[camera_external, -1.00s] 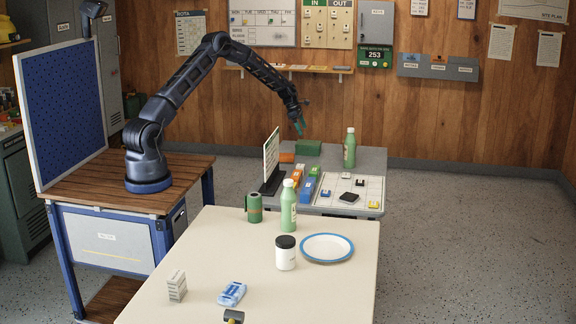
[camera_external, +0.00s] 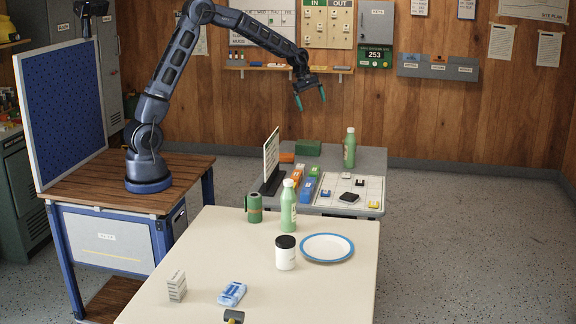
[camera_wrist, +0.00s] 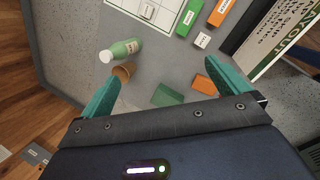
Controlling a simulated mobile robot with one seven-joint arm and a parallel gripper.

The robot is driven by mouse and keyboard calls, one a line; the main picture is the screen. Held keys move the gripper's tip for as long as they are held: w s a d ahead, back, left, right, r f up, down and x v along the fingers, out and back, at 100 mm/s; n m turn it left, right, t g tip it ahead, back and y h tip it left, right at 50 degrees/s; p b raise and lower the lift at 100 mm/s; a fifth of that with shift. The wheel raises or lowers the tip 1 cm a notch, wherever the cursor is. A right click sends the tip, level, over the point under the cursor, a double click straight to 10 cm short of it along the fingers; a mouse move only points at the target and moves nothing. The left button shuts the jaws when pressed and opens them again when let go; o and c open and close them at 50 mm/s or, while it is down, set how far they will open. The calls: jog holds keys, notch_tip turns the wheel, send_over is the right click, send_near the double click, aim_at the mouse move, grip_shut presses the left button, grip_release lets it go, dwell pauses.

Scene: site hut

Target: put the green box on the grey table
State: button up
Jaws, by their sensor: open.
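The green box (camera_external: 308,147) lies on the grey table (camera_external: 373,162), near its back edge. An orange block (camera_external: 286,157) lies to its left. In the wrist view the green box (camera_wrist: 167,96) shows between my fingers, partly cut off by my gripper body. My gripper (camera_external: 311,98) is open and empty, well above the box and apart from it. Both teal fingers point down, and they stand wide apart in the wrist view (camera_wrist: 160,76).
On the grey table stand a green bottle (camera_external: 349,149), an upright sign (camera_external: 271,158), several coloured blocks and a white grid sheet (camera_external: 368,185). A brown cup-like thing (camera_wrist: 124,71) is beside the bottle. The cream table (camera_external: 200,270) in front holds other items.

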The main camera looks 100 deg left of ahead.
jog(key=s+d+r+m, duration=0.3)
jog(key=d+r+m, duration=0.15)
jog(key=d, duration=0.55)
jog(key=s+d+r+m, duration=0.4)
jog(key=d+r, duration=0.1)
jog(key=d, duration=0.6)
jog(key=s+d+r+m, duration=0.3)
jog(key=d+r+m, duration=0.15)
jog(key=d, duration=0.55)
jog(key=s+d+m, duration=0.6)
jog(key=s+d, duration=0.2)
jog(key=s, duration=0.4)
jog(key=s+d+f+m+t, duration=0.1)
jog(key=s+d+m, duration=0.5)
jog(key=s+d, duration=0.3)
jog(key=s, duration=0.4)
jog(key=shift+s+d+f, duration=0.15)
jog(key=shift+d+f, duration=0.05)
jog(key=shift+d, duration=0.05)
